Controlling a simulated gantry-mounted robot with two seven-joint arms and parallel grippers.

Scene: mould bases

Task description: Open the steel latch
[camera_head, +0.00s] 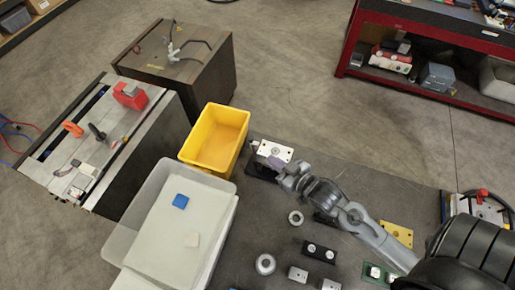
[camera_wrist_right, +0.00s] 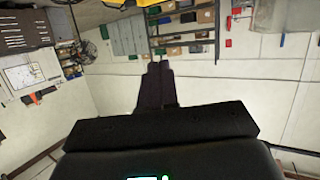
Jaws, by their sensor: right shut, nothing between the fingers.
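A bright steel plate with dark holes (camera_head: 273,151) sits on a dark block near the back left edge of the dark table; I cannot tell for sure whether it is the steel latch. My right gripper (camera_head: 277,164) is at the near right side of this plate, very close to it; whether they touch I cannot tell. In the right wrist view the gripper's two dark fingers (camera_wrist_right: 157,75) are together with nothing between them. No latch shows in that view. My left gripper is not in view.
Metal rings (camera_head: 265,264) and small blocks lie on the table below my right arm. A yellow plate (camera_head: 397,234) is right of it.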

